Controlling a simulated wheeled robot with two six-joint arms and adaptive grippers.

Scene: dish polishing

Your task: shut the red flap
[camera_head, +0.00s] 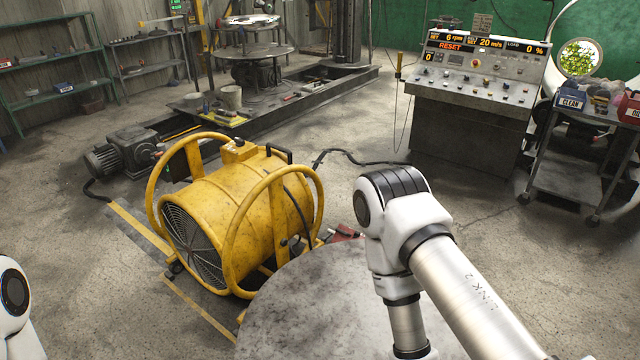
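A small red piece (346,232) shows low behind the right end of the yellow drum fan (235,210), just past the round grey tabletop (300,305). It looks like the red flap, but my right arm covers part of it, and I cannot tell whether it is open or shut. My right arm crosses the lower middle, and its far part goes down out of the bottom edge. Only a small part of my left arm shows at the lower left corner. Neither gripper is in view.
A control console (475,85) stands at the back right. A metal cart (570,160) with bins is at the right. A motor (125,152) sits behind the fan at the left. A black cable (355,158) runs over the floor. Concrete floor right of my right arm is clear.

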